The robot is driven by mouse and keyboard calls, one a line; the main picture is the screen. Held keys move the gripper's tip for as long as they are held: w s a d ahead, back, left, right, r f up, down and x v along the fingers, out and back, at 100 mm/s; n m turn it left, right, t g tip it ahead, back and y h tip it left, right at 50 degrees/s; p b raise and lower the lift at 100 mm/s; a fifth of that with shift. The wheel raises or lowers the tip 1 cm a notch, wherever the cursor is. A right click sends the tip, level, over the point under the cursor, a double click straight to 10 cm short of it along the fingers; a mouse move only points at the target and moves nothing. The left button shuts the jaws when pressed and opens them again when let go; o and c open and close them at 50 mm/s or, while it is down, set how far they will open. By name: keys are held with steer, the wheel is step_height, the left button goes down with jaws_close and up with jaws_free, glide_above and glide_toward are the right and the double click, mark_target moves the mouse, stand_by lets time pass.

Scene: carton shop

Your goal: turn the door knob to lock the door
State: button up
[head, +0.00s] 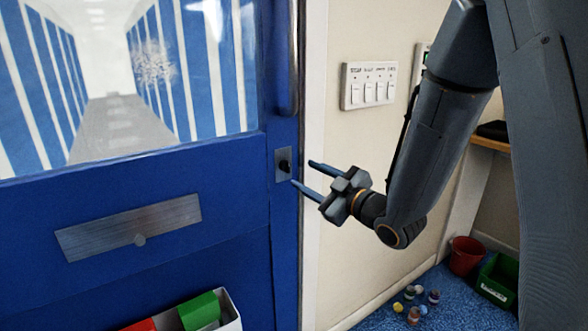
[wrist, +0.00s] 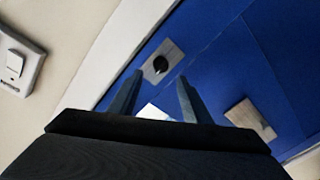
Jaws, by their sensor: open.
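The blue door (head: 150,240) has a glass pane in its upper part. A small dark knob (head: 284,166) sits on a grey plate (head: 281,178) near the door's right edge. My gripper (head: 302,174) is open and empty, its two fingers pointing left at the knob, apart from it. In the wrist view the knob (wrist: 160,64) lies ahead of the fingertips, roughly between and beyond my gripper (wrist: 158,85). The wrist view is tilted.
A metal slot plate (head: 130,228) and a vertical handle (head: 287,60) are on the door. A switch panel (head: 369,85) is on the wall. A red bucket (head: 466,255), green crate (head: 497,278) and several small jars lie on the floor. A white box (head: 229,312) stands below.

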mark_target(290, 166)
steer(key=p+x, duration=0.1)
steer(key=x, duration=0.5)
steer(key=shift+w+a, duration=0.2)
steer(key=shift+w, duration=0.15)
steer(key=shift+c, duration=0.4)
steer(key=c, duration=1)
